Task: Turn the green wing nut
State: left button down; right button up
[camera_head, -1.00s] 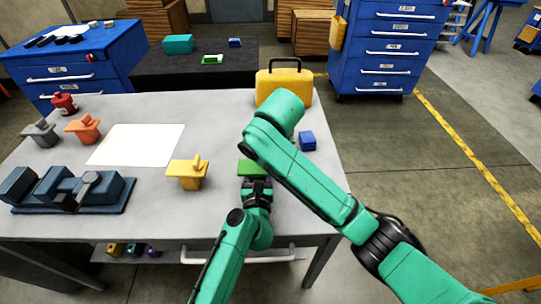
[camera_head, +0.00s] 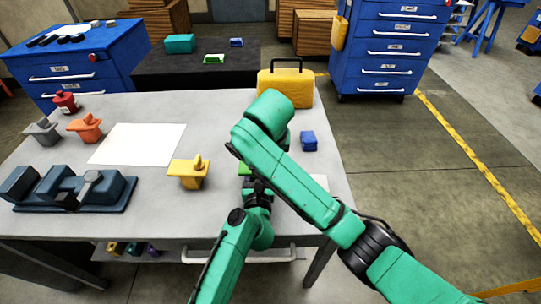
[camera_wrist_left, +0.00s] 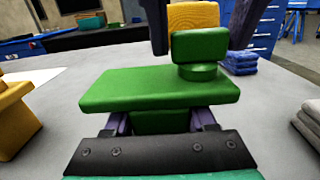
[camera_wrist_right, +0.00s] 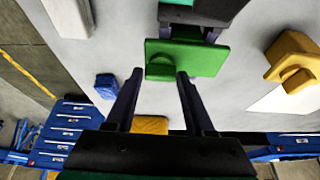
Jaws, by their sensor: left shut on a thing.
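The green wing nut (camera_wrist_left: 200,48) stands upright on a green plate (camera_wrist_left: 155,90) in the left wrist view. It also shows in the right wrist view (camera_wrist_right: 160,69). My left gripper (camera_wrist_left: 163,122) is shut on the green block (camera_wrist_left: 160,121) under the plate. My right gripper (camera_wrist_right: 158,74) is open, with one finger on each side of the wing nut and visible gaps between. In the head view only a sliver of green part (camera_head: 243,170) shows; my right arm hides the rest.
A yellow wing part (camera_head: 187,174) stands left of the green one. A blue folded stack (camera_head: 308,141) and a yellow case (camera_head: 286,87) lie behind. A pale stack (camera_wrist_left: 312,122) is at right. A white sheet (camera_head: 136,144) lies on the grey table (camera_head: 215,125).

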pick_arm(q)
jog(key=shift+f, duration=0.1)
pick_arm(e)
jog(key=shift+o, duration=1.2)
pick_arm(q)
jog(key=shift+c, duration=0.7)
grip_release()
pick_arm(e)
jog(key=v, duration=1.2)
pick_arm(q)
jog(key=shift+s, duration=0.1)
jog(key=s+b, duration=0.1)
jog(key=s, duration=0.5)
jog(key=s+b, duration=0.2)
jog(key=s, duration=0.5)
jog(key=shift+s+a+f, duration=0.15)
jog(key=shift+s+a, duration=0.05)
jog(key=shift+s, duration=0.05)
jog(key=shift+s+r, duration=0.2)
jog(key=shift+s, duration=0.25)
pick_arm(e)
notch_tip(320, 180, down, 3)
jog(key=shift+f, duration=0.15)
